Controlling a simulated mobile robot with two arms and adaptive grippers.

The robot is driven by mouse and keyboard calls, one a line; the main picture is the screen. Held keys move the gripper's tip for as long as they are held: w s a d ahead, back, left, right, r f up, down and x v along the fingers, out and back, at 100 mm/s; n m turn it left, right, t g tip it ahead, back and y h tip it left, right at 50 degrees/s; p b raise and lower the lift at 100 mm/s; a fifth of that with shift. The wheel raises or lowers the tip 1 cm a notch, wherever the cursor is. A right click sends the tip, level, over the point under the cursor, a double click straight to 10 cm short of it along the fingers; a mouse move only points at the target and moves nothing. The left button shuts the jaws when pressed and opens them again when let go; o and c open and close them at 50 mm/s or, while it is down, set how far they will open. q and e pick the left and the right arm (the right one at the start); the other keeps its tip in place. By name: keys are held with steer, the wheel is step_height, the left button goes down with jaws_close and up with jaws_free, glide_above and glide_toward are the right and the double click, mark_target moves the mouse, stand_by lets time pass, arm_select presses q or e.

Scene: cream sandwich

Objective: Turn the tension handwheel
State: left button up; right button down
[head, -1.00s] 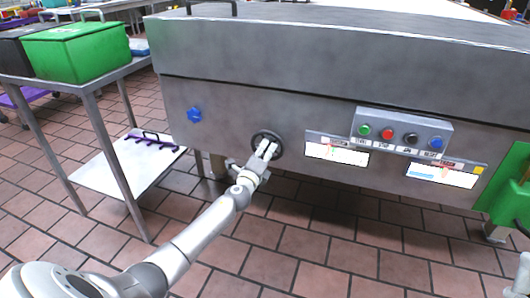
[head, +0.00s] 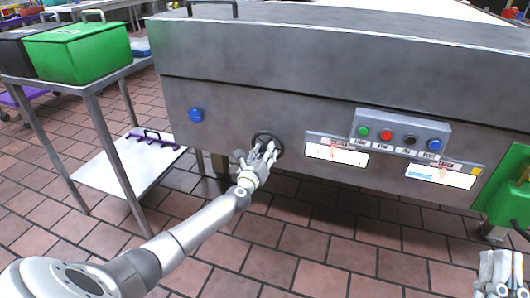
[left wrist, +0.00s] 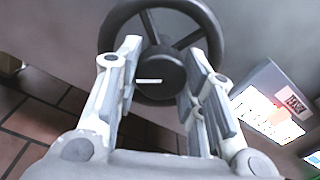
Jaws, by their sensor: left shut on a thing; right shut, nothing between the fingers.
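The tension handwheel is a dark grey spoked wheel (head: 277,138) on the front face of the steel machine. In the left wrist view its rim and round hub (left wrist: 160,75) fill the upper middle, with a short white mark on the hub. My left gripper (head: 265,152) is at the wheel, with one finger on each side of the hub in the left wrist view (left wrist: 155,82). It is shut on the handwheel; the exact contact is partly hidden by the fingers. My right gripper (head: 500,262) is shut and empty at the lower right, away from the machine.
A blue knob (head: 196,115) sits left of the wheel. A button box (head: 400,130) and two display panels (head: 336,153) are to its right. A steel table (head: 84,84) with a green bin (head: 78,55) stands at the left. The tiled floor in front is clear.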

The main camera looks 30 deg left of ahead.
arm_select(q)
steer(key=shift+f+m, duration=0.15)
steer(key=shift+m, duration=0.25)
steer(key=o, duration=1)
steer(key=shift+o, duration=0.2)
steer(key=v, duration=1.2)
